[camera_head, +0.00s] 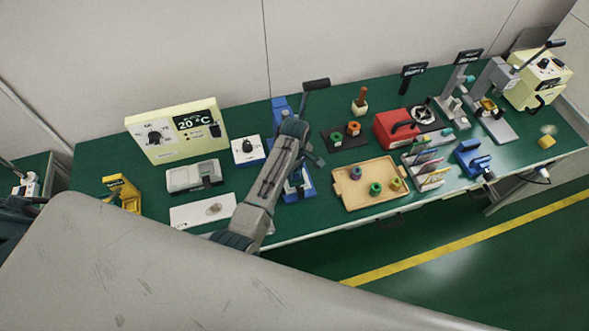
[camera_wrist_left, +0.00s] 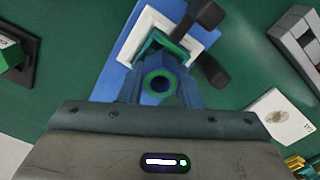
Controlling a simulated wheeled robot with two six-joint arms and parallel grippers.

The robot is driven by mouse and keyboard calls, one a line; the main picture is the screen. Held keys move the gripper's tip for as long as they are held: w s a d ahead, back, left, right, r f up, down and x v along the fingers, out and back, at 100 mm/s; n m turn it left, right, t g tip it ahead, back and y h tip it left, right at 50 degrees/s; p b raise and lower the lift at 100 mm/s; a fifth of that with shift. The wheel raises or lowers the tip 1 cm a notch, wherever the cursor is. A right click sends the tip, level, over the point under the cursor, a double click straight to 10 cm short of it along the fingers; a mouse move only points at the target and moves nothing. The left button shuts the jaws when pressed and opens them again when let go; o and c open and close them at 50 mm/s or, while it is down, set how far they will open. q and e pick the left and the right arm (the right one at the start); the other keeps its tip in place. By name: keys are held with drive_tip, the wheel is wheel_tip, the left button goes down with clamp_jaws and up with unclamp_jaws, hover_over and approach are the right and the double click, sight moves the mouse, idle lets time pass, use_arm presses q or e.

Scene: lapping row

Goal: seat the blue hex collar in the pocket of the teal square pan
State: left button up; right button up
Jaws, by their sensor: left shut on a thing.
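In the left wrist view my left gripper (camera_wrist_left: 160,86) is shut on a blue collar (camera_wrist_left: 160,96) with a round hole and a green-tinted ring around it. Its hex outline is mostly hidden by the fingers. Just beyond it in that view lies the teal square pan (camera_wrist_left: 148,46), on a white plate of a blue fixture (camera_wrist_left: 122,50). The collar overlaps the pan's near edge in the picture; I cannot tell whether they touch. The pan's pocket is partly covered. In the head view my left arm hides much of the blue fixture (camera_head: 308,188). My right gripper is not in view.
Black lever knobs (camera_wrist_left: 208,14) stand close to the right of the pan. A wooden tray (camera_head: 345,200) with several colored ring parts lies to the right of the fixture. A white card (camera_head: 188,216) and a grey device (camera_head: 193,177) lie to its left.

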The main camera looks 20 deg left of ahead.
sight(295, 172)
use_arm(q)
drive_tip(key=shift+f+b, duration=0.3)
drive_tip(key=shift+f, duration=0.25)
drive_tip(key=o, duration=1.1)
drive_tip(key=shift+c, duration=0.2)
wheel_tip(295, 172, up, 10)
drive_tip(key=b, duration=0.2)
drive_tip(key=shift+f+b, duration=0.1)
drive_tip(key=shift+b, duration=0.3)
drive_tip(key=shift+r, duration=0.55)
